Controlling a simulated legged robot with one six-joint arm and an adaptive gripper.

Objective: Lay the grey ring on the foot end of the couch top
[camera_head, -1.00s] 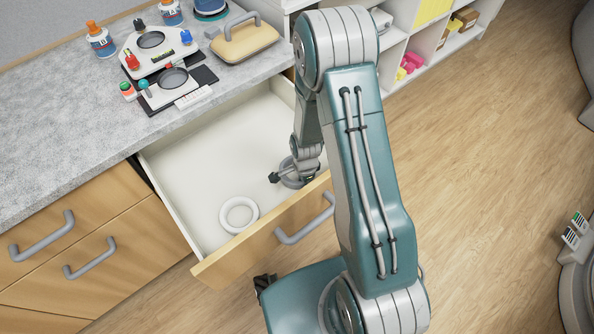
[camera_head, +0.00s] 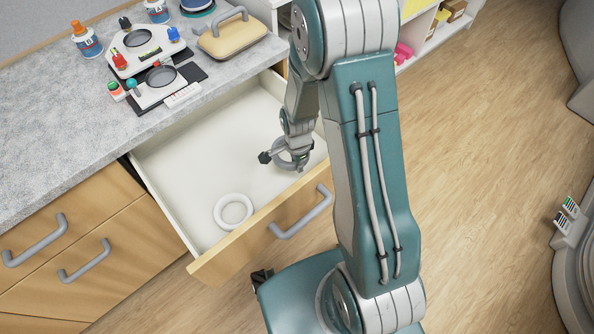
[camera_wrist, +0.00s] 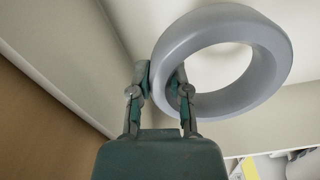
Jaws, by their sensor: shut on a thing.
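The grey ring (camera_wrist: 265,65) is in my gripper (camera_wrist: 162,88) in the wrist view. One finger is outside the ring's wall and the other is inside its hole, so the jaws are shut on the ring's wall. In the head view my gripper (camera_head: 296,160) is over the right part of an open drawer (camera_head: 160,205), and the grey ring (camera_head: 280,160) shows partly behind it. The ring looks tilted and apart from the drawer floor in the wrist view. I cannot make out the couch top in these views.
A white ring (camera_head: 233,211) lies on the drawer floor. The drawer front (camera_head: 275,230) stands before my gripper. Shelves stand behind. Open wooden floor (camera_head: 480,180) lies right, with grey equipment (camera_head: 580,285) at the edge.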

